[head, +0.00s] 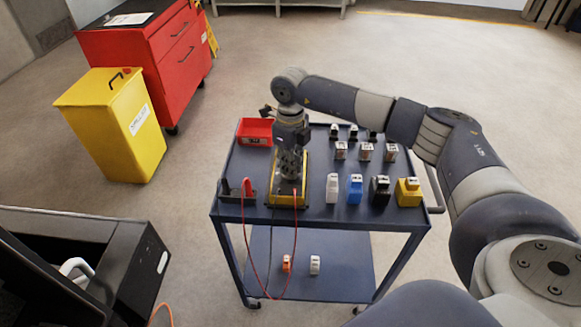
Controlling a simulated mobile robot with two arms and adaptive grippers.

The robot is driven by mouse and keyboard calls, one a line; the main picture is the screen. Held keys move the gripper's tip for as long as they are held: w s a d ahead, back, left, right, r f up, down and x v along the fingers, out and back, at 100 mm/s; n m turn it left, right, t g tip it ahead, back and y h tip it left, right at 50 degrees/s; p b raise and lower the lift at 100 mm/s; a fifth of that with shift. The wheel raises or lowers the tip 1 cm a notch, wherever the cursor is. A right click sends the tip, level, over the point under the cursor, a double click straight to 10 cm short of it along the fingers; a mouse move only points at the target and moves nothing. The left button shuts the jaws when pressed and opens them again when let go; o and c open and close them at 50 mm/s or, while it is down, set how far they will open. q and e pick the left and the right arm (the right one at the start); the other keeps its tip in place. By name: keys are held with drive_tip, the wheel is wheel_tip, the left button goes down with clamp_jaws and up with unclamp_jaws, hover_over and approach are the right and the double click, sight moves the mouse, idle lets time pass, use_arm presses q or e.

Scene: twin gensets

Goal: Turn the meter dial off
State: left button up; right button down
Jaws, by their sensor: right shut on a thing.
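A yellow-framed meter (288,200) lies on the blue cart's top (331,213), left of the middle. Its red and dark leads hang over the cart's front edge. My right arm reaches in from the right, and my right gripper (290,178) points down over the meter's face. The gripper is shut on the meter's dial, which it hides from view, so I cannot read the dial's position. My left gripper is not in view.
A red bin (254,130) sits at the cart's back left. Several coloured blocks (355,189) and small parts stand right of the meter. A black holder (232,193) is at left. A yellow bin (118,125) and red cabinet (160,55) stand left of the cart.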

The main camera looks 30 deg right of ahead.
drive_tip(key=n+b, duration=0.1)
drive_tip(key=n, duration=0.3)
drive_tip(key=shift+w+b, duration=0.1)
drive_tip(key=shift+b, duration=0.25)
drive_tip(key=shift+n+b, duration=0.3)
drive_tip(key=shift+n, duration=0.7)
drive_tip(key=c, duration=1.6)
unclamp_jaws()
drive_tip(key=shift+c, duration=0.2)
wheel_tip(320, 180, up, 12)
